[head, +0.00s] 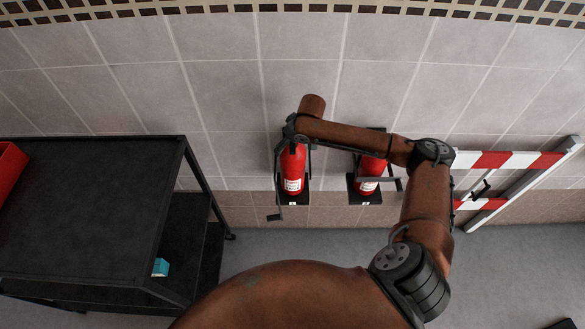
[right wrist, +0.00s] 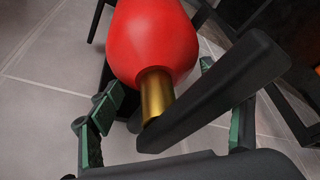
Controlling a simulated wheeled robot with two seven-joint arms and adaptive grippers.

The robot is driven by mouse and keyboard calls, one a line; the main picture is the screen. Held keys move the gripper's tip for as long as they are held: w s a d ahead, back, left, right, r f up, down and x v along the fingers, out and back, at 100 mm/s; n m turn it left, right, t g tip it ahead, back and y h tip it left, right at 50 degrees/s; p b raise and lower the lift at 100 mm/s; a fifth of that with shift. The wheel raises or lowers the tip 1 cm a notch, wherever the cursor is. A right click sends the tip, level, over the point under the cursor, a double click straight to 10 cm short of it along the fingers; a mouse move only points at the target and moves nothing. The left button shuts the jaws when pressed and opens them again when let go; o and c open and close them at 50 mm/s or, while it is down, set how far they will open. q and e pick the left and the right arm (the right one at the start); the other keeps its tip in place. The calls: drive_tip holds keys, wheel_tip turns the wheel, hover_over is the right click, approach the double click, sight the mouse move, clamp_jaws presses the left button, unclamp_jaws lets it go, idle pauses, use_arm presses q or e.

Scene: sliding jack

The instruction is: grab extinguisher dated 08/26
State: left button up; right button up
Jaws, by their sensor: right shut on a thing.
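Two red fire extinguishers hang in black brackets on the tiled wall in the head view, the left extinguisher (head: 293,170) and the right extinguisher (head: 371,168). Each has a white label, too small to read a date. My right gripper (head: 293,132) is at the top of the left extinguisher. In the right wrist view my right gripper (right wrist: 160,100) is shut on this extinguisher (right wrist: 155,38) near its brass neck and black handle, with one finger on each side. The extinguisher is upright at its bracket. My right forearm passes above the right extinguisher. My left gripper is out of view.
A black shelved cart (head: 90,215) stands on the left, with a red bin (head: 10,168) on top and a small teal box (head: 160,267) lower down. A red-and-white striped barrier (head: 520,160) is at the right. Grey floor lies open below the wall.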

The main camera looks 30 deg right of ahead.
drive_tip(key=c, duration=1.1)
drive_tip(key=shift+w+r, duration=0.2)
drive_tip(key=shift+r, duration=0.05)
drive_tip(key=shift+c, duration=0.4)
